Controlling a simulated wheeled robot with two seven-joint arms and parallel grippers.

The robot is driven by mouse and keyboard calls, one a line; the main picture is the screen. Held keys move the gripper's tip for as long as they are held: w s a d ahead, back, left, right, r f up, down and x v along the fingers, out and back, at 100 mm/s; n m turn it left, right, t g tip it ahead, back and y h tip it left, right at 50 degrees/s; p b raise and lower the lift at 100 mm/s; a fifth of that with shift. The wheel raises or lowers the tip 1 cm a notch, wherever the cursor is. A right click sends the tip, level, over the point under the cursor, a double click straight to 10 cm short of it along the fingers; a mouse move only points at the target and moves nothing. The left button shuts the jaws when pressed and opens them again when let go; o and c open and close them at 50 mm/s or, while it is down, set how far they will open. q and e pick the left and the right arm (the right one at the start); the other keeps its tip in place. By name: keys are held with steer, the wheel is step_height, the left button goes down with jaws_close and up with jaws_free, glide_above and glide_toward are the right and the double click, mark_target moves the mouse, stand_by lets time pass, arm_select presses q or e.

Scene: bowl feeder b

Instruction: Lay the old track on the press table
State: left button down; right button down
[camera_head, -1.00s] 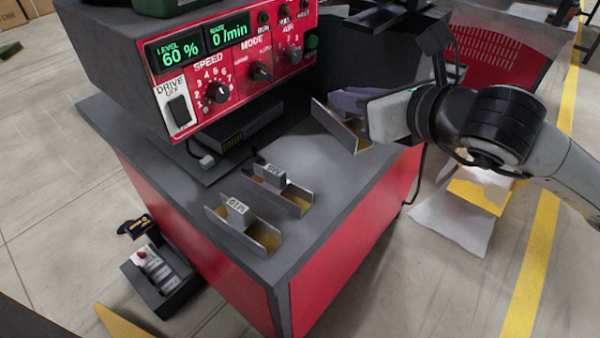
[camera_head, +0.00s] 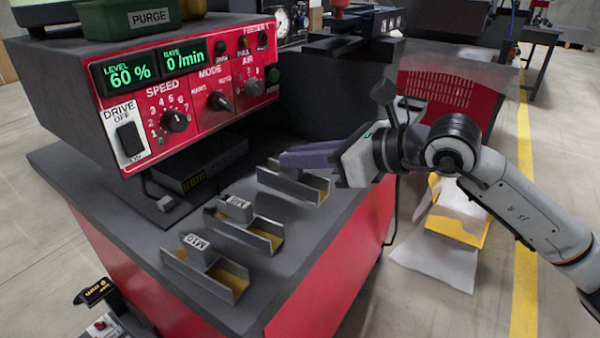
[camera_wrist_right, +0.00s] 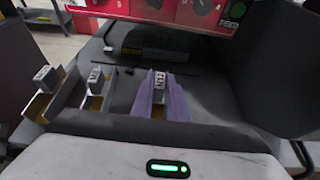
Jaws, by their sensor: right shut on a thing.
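My right gripper (camera_head: 318,160), with purple fingers, is shut on a grey metal track (camera_head: 290,184) with a yellowish inside. The track looks nearly level, on or just above a grey tabletop (camera_head: 325,222); I cannot tell if it touches. In the right wrist view the fingers (camera_wrist_right: 160,100) flank the track's grey tag block (camera_wrist_right: 160,82). Two similar tracks rest on the same top: one with a tag like M8 (camera_head: 262,236) and one tagged M10 (camera_head: 232,282). Whether this top is the press table is not marked. My left gripper is out of view.
A red control box (camera_head: 190,95) with dials overhangs the back left. A dark flat device (camera_head: 205,165) lies beneath it. A dark bin-like block (camera_head: 335,95) stands behind the held track. The tabletop's right edge is close by.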

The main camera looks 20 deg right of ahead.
step_height(320, 180, down, 3)
steer(key=shift+r, duration=0.2)
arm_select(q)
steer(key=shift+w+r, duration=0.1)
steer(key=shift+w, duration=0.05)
arm_select(e)
steer(key=c, duration=1.7)
jaws_free()
steer(key=shift+c, duration=0.2)
steer(key=shift+s+d+r, duration=0.1)
steer(key=shift+s+d, duration=0.2)
arm_select(q)
steer(key=b, duration=0.1)
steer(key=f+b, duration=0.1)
steer(key=b, duration=0.1)
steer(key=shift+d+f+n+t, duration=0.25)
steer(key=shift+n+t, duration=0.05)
arm_select(e)
steer(key=v, duration=1.1)
